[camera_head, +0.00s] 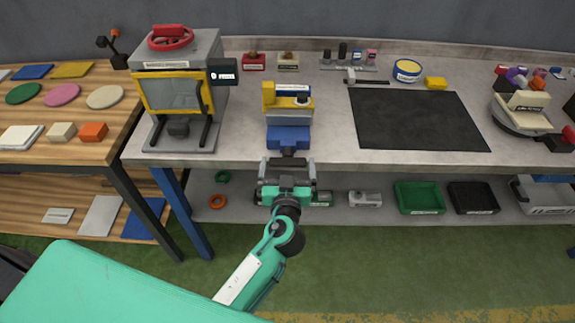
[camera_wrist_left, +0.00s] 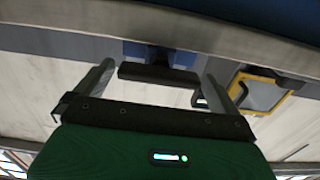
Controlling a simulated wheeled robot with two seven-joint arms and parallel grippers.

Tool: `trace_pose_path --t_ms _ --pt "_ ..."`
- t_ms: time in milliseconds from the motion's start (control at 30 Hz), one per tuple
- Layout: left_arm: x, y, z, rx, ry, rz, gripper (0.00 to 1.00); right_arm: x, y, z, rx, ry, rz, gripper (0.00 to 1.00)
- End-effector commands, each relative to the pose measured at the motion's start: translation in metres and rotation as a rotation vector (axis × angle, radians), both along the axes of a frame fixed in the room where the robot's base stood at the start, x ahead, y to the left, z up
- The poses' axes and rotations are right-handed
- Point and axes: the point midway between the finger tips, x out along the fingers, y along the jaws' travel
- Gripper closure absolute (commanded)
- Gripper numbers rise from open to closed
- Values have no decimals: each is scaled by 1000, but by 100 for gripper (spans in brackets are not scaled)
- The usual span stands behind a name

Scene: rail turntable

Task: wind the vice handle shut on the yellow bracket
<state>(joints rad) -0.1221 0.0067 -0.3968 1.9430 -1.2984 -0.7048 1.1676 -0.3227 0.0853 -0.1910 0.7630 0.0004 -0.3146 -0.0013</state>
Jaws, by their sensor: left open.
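The blue vice (camera_head: 289,137) stands at the front edge of the grey bench. The yellow bracket (camera_head: 269,94) shows at the top of the vice, beside a pale block with a label. The dark vice handle (camera_wrist_left: 160,75) is a crossbar on the vice's front, seen in the left wrist view below the blue body (camera_wrist_left: 165,54). My left gripper (camera_head: 288,164) is open in front of the vice, its fingers on either side of the handle. I cannot tell whether they touch it. My right gripper is not in view.
A press with a yellow-framed window (camera_head: 174,91) stands left of the vice. A black mat (camera_head: 420,120) lies to the right. The bench's front edge (camera_head: 350,157) runs just behind my gripper. Green (camera_head: 419,197) and black (camera_head: 472,196) trays sit on the lower shelf.

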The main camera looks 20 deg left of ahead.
Motion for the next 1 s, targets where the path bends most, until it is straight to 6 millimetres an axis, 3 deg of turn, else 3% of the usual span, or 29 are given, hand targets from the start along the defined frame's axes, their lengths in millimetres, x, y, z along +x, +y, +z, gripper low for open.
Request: trace_pose_path --t_ms 67,233,667,1000 --pt "0 0 0 0 0 0 4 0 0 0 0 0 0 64" --pt "0 0 0 1 0 0 36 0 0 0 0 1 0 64" --pt "-1 0 -1 79 23 1 36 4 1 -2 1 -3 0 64" --pt "0 0 -1 341 97 1 36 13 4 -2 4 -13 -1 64"
